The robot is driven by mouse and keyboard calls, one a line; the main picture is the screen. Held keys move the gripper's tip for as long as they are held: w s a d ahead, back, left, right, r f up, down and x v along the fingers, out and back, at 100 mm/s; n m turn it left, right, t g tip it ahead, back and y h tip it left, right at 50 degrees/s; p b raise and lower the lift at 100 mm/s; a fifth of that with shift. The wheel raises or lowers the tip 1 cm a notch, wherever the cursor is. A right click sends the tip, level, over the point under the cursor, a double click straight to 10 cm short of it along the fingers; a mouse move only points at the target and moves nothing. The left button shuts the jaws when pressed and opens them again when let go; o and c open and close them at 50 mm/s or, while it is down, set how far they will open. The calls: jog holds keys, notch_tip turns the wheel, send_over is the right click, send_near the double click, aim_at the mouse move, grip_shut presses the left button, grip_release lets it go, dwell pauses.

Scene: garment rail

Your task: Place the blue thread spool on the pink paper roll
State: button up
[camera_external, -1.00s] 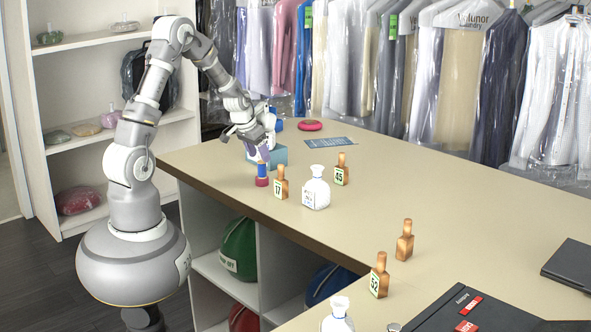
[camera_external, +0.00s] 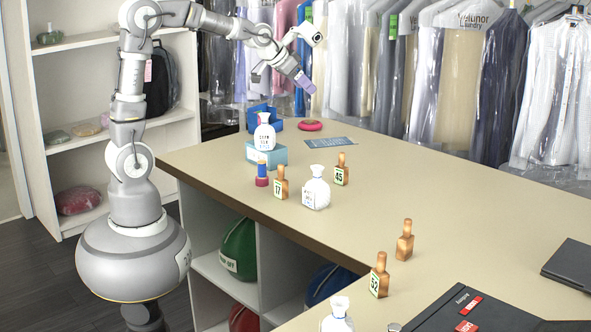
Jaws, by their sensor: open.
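The blue thread spool (camera_external: 262,168) stands upright on top of the pink paper roll (camera_external: 262,182), a short dark pink cylinder on the counter. The spool touches the roll and looks level. My gripper (camera_external: 307,84) is open and empty, raised well above the counter, up and to the right of the spool and roll in the picture. Nothing hides the spool or the roll.
Close by stand a small brown bottle marked 17 (camera_external: 281,183), a white bottle (camera_external: 316,189) and a light blue box (camera_external: 270,156) with a white bottle (camera_external: 264,136). A blue holder (camera_external: 263,115) and red round object (camera_external: 310,125) lie farther back.

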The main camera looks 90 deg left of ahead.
jog(key=w+d+r+m+t+h, duration=0.1)
jog(key=w+d+r+m+t, duration=0.25)
jog(key=d+r, duration=1.2)
jog(key=s+d+r+m+t+h, duration=0.1)
jog(key=s+d+r+t, duration=0.1)
jog(key=d+r, duration=0.4)
jog(key=s+d+r+t+h, duration=0.2)
jog(key=s+d+r, duration=0.3)
jog(key=r, duration=0.7)
jog(key=shift+d+m, duration=0.35)
jog(key=shift+d, duration=0.75)
jog(key=shift+t, duration=0.25)
notch_tip(320, 180, down, 7)
jog(key=b, duration=0.7)
